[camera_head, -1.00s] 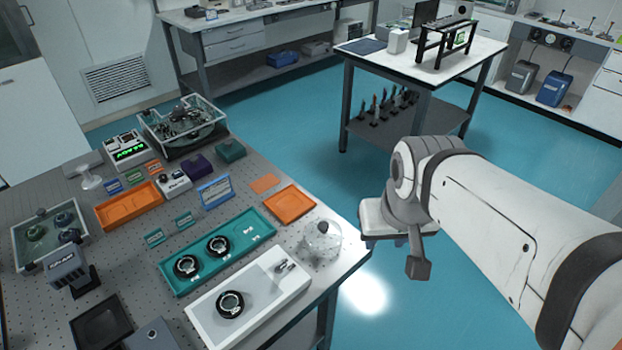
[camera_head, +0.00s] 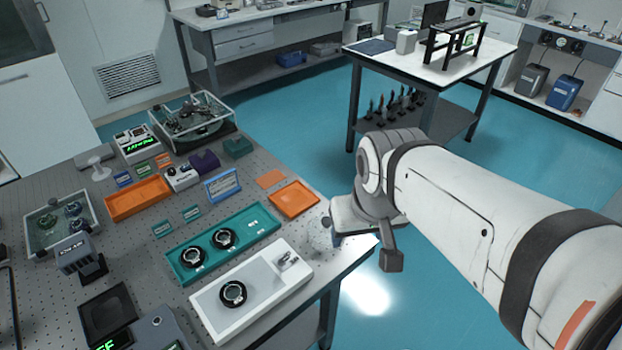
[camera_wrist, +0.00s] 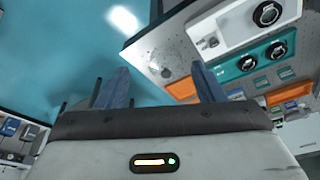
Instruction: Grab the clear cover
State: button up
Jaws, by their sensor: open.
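The clear cover (camera_head: 318,238) is a small transparent dome near the right front corner of the perforated table, right of the white tray. In the head view my gripper partly hides it. In the wrist view the cover (camera_wrist: 170,58) shows faintly on the table corner, between the directions of my two fingers. My gripper (camera_wrist: 161,76) is open with nothing between its fingers. It is above and beside the table's right edge, apart from the cover as far as the wrist view shows.
Left of the cover are a white tray (camera_head: 210,306) with a black-ringed part, a teal tray (camera_head: 259,226) with two more, and an orange tray (camera_head: 294,199). Open blue floor (camera_head: 300,125) lies beyond the table's right edge.

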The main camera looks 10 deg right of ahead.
aim_at(320, 227)
jog(key=u, duration=2.65)
jog(key=k, duration=1.45)
jog(key=z, duration=2)
jog(key=i, duration=1)
jog(key=z, duration=0.05)
